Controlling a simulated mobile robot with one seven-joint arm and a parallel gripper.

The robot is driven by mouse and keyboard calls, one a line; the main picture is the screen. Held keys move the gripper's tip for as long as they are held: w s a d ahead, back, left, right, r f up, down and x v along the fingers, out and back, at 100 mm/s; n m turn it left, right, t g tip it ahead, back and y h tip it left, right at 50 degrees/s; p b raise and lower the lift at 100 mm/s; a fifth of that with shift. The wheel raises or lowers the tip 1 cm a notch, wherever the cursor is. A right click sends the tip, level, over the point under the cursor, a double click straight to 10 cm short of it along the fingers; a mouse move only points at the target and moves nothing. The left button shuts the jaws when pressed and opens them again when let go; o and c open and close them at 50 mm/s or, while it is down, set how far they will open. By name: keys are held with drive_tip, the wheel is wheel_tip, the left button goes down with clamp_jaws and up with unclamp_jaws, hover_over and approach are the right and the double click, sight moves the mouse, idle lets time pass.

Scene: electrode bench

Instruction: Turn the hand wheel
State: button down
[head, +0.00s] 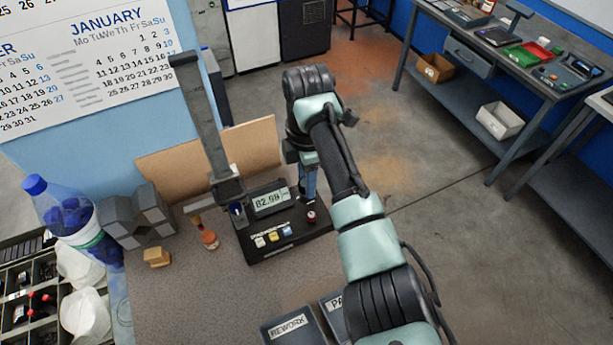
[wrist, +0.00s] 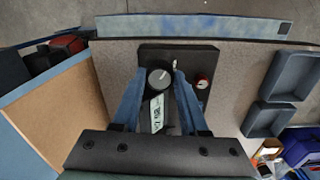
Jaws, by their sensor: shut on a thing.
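The measuring stand has a black base (head: 290,242) with a tall grey column (head: 205,120), a display reading about 82.99 (head: 270,201) and several coloured buttons. In the wrist view, the hand wheel (wrist: 159,78) is a round dark grey knob with a light mark, on the black base. My gripper (wrist: 160,72) has its blue fingers on either side of the wheel, shut on it. In the head view, my gripper (head: 309,190) reaches down at the base's right end, and the wheel is hidden there. A red knob (head: 311,217) sits beside it, also visible in the wrist view (wrist: 202,82).
A small orange-based object (head: 209,239), a wooden block (head: 157,257), grey V-shaped blocks (head: 138,217) and a blue bottle (head: 72,216) stand to the left. A REWORK tray (head: 290,330) and another tray lie in front. A brown board (head: 215,152) stands behind.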

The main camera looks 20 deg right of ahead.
drive_tip(key=shift+m, duration=0.3)
drive_tip(key=m+p, duration=0.2)
drive_tip(key=m, duration=0.2)
drive_tip(key=shift+a+m, duration=0.1)
drive_tip(key=shift+m, duration=0.2)
drive_tip(key=m+p, duration=0.2)
drive_tip(key=m, duration=0.3)
drive_tip(key=m+p, duration=0.1)
drive_tip(key=m, duration=0.9)
drive_tip(key=shift+w, duration=0.1)
drive_tip(key=m, duration=0.5)
drive_tip(key=shift+m, duration=0.4)
drive_tip(key=m, duration=1)
drive_tip(key=shift+m, duration=0.4)
drive_tip(key=m, duration=0.2)
drive_tip(key=m+b, duration=0.1)
drive_tip(key=m, duration=0.1)
drive_tip(key=shift+d+m, duration=0.2)
drive_tip(key=shift+m, duration=0.2)
